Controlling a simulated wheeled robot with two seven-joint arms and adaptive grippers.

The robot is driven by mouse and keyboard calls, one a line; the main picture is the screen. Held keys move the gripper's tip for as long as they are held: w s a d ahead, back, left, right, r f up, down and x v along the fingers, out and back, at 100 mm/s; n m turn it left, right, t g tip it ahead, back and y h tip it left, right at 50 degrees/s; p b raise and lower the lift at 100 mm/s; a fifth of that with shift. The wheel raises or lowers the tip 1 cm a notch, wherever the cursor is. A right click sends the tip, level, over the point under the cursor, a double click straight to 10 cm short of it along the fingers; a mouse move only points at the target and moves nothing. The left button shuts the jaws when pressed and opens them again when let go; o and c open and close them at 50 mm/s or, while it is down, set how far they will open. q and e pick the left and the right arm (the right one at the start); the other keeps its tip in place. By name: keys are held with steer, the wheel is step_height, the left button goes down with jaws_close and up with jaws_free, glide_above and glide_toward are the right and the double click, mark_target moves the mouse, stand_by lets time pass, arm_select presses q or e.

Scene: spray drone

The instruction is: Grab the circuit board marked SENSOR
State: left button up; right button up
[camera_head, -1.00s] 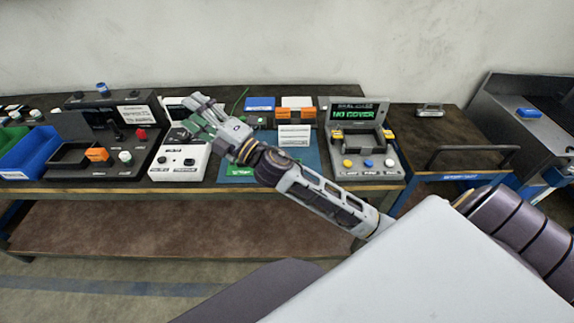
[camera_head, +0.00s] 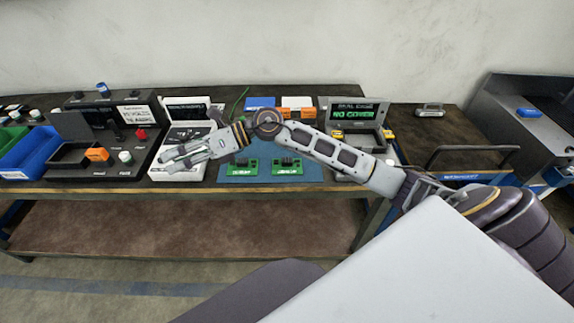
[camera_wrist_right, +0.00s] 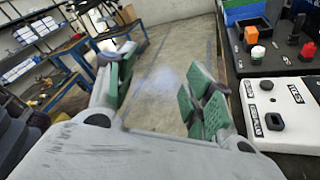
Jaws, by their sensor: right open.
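Two green circuit boards lie side by side on the blue mat (camera_head: 310,174) on the bench: a left board (camera_head: 242,168) and a right board (camera_head: 287,168). Their labels are too small to read, so I cannot tell which is marked SENSOR. My right gripper (camera_head: 165,161) is left of the boards, over the white tester, with fingers pointing left. In the right wrist view, my right gripper (camera_wrist_right: 160,65) is open, with nothing between its green-padded fingers. Neither board shows in that view. My left gripper is not in view.
The white tester (camera_wrist_right: 275,105) lies beside the right gripper. A black console with an orange block (camera_head: 97,154) and blue bin (camera_head: 28,152) stand further left. A grey device with a "NO COVER" screen (camera_head: 353,113) stands right of the mat, partly behind my right arm.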

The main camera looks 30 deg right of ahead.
steer(key=d+f+n+g+h, duration=0.2)
steer(key=d+f+n+h, duration=0.15)
steer(key=d+f, duration=0.2)
steer(key=g+h, duration=0.1)
steer(key=h, duration=1.1)
glide_above(289, 160)
steer(key=shift+f, duration=1.35)
steer(key=shift+m, duration=0.25)
step_height(289, 160, down, 7)
steer(key=shift+p, duration=0.3)
steer(key=shift+f, duration=0.25)
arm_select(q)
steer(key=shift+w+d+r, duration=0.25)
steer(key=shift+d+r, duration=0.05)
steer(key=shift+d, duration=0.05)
